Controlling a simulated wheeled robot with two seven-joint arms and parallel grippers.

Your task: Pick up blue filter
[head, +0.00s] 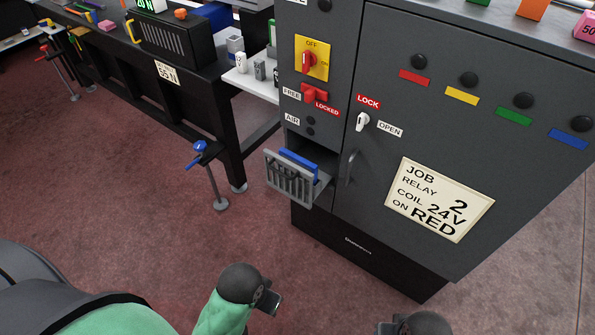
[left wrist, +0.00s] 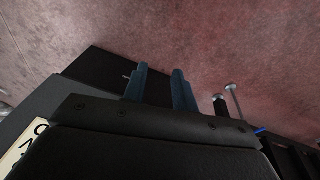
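The blue filter (head: 299,163) shows in the head view as a blue strip standing in the grey slatted holder (head: 288,183), which juts out from an opening low in the dark cabinet. The slatted front hides its lower part. My left gripper (head: 268,302) is below the holder in the picture, apart from it. In the left wrist view its two blue-grey fingers (left wrist: 159,72) stand apart with nothing between them. The filter cannot be made out in that view. My right gripper (head: 387,328) is at the bottom edge, mostly cut off, its fingers not clear.
The dark cabinet (head: 430,150) has a door handle (head: 350,168) right of the holder and a LOCK/OPEN knob (head: 362,122). A blue-topped clamp (head: 211,175) hangs by the workbench (head: 150,105) at left. The red floor (head: 130,220) in front is clear.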

